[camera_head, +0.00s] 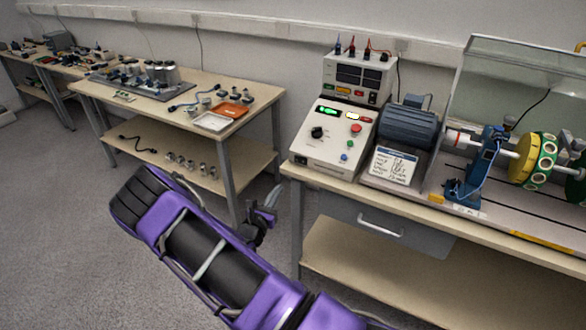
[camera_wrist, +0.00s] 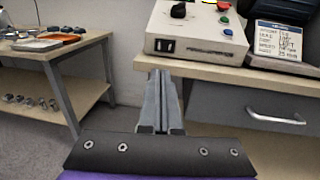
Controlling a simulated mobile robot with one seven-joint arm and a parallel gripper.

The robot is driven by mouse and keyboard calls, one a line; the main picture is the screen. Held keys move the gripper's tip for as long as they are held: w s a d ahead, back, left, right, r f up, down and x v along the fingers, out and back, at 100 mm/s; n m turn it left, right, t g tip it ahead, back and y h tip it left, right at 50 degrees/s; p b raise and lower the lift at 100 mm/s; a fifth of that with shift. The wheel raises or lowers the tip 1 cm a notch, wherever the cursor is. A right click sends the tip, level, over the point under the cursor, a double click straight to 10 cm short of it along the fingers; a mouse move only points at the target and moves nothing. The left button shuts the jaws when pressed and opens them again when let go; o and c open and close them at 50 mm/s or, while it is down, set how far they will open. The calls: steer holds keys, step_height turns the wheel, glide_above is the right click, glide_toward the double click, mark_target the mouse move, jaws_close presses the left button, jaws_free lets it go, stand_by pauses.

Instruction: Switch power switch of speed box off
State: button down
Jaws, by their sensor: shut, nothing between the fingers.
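The speed box (camera_head: 328,147) is a beige console with a sloped panel on the left end of the right bench. Its panel carries a black knob (camera_head: 317,132), a red button (camera_head: 356,128), and green and blue buttons. A green light and a pale yellow light glow near its top. In the wrist view, a small black switch (camera_wrist: 165,46) sits at the left of its front face; its position is too small to tell. My gripper (camera_head: 270,200) is shut and empty, left of the bench. In the wrist view its fingertips (camera_wrist: 160,74) are below the switch, apart from the box.
A motor (camera_head: 408,125) and a label plate (camera_head: 392,166) stand right of the box, then a shaft rig with a yellow disc (camera_head: 525,160). A drawer (camera_head: 375,228) with a handle hangs under the bench edge. Another bench (camera_head: 150,83) stands left across a floor gap.

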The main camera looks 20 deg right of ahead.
mark_target(297, 160)
steer(key=x, duration=1.3)
steer(key=shift+w+d, duration=0.1)
steer(key=shift+d, duration=0.05)
steer(key=shift+w+d, duration=0.25)
